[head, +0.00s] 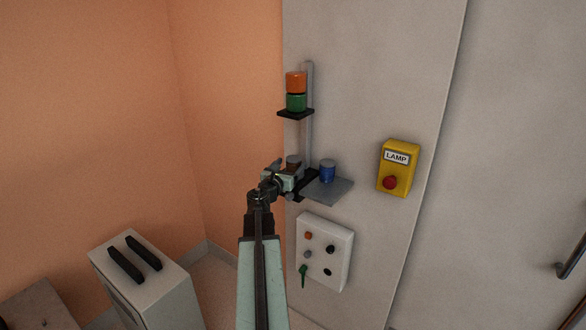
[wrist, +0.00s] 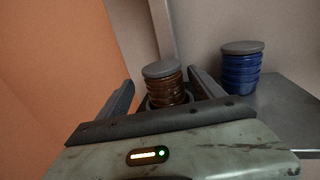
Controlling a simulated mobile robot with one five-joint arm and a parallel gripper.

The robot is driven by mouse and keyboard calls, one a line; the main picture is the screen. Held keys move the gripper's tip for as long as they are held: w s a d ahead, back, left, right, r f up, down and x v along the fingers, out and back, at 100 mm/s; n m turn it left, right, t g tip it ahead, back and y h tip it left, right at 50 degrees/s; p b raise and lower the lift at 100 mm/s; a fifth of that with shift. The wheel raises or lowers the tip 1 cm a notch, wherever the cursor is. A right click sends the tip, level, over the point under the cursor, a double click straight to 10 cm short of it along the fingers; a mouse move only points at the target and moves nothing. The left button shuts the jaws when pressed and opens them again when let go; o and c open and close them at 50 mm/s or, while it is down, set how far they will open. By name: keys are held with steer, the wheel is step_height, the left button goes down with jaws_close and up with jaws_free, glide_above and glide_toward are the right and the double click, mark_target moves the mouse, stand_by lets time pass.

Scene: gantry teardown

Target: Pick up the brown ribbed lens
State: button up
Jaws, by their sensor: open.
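The brown ribbed lens (wrist: 168,88) has a grey top and stands upright in the wrist view, between the two fingers of my gripper (wrist: 162,95). The fingers are spread, with a gap visible on each side of the lens. In the head view the lens (head: 293,161) shows just above my gripper (head: 286,178), partly hidden by it. The lens seems to sit in a dark round seat; its bottom is hidden by my gripper.
A blue ribbed lens (wrist: 241,68) stands on a grey shelf (head: 328,190) to the right. Above, orange (head: 296,82) and green (head: 296,102) lenses are stacked on a black bracket (head: 296,114) by a grey post (head: 309,130). A yellow lamp box (head: 400,156) and white control panel (head: 340,240) are nearby.

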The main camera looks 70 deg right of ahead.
steer(key=d, duration=0.4)
steer(key=shift+s+d, duration=0.4)
steer(key=shift+a, duration=0.1)
steer(key=shift+c, duration=0.7)
steer(key=c, duration=1.4)
steer(key=shift+r, duration=0.1)
